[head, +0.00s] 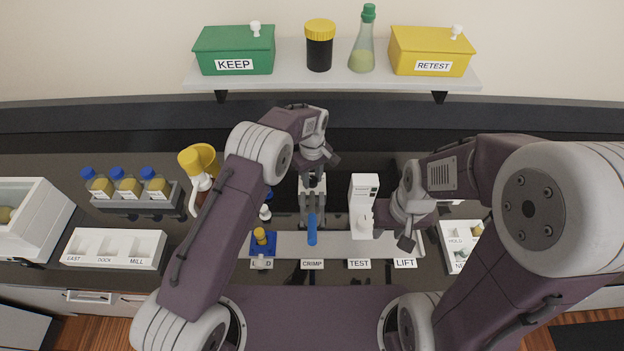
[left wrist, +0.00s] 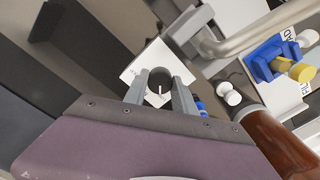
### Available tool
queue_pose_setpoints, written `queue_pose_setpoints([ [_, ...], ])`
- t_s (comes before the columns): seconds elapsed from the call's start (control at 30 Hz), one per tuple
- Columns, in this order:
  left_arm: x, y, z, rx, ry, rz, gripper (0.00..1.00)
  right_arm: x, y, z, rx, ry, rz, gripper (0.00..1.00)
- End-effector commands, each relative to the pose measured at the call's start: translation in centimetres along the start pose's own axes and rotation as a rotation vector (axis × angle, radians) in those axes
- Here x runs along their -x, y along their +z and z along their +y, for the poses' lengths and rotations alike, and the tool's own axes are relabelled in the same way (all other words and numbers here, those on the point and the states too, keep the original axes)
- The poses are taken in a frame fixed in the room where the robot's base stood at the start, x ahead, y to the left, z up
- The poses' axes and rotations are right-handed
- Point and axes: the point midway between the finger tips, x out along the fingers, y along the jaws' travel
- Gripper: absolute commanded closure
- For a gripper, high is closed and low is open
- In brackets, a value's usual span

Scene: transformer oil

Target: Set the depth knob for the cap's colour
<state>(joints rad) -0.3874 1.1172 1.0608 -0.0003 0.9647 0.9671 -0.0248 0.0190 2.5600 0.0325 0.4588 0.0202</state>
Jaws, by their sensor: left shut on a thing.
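The depth knob (left wrist: 160,76) is a dark round dial with a white pointer line on a square white plate (left wrist: 135,68). In the left wrist view my left gripper (left wrist: 159,90) has one finger on each side of the knob and is shut on it. In the head view my left gripper (head: 314,178) is behind the CRIMP station, and the knob is hidden. A yellow cap (head: 260,235) shows in the blue holder (head: 262,246) at the front left station; it also shows in the left wrist view (left wrist: 302,72). My right gripper (head: 407,239) hangs above the LIFT end; its jaw opening is unclear.
The crimp press has a blue-handled lever (head: 311,229). A white TEST unit (head: 364,200) stands to its right. A yellow-topped brown bottle (head: 198,170) and a rack of blue-capped bottles (head: 130,197) are left. KEEP (head: 234,48) and RETEST (head: 432,50) boxes sit on the shelf.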

Motion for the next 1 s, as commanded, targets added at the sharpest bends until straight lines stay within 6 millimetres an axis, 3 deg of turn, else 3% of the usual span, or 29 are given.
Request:
queue_pose_setpoints([
  [1.0,0.2,-0.1,0.1,-0.962,0.003,0.004,1.0,-2.0,0.2,0.0,0.0,0.0,0.0,0.64],
])
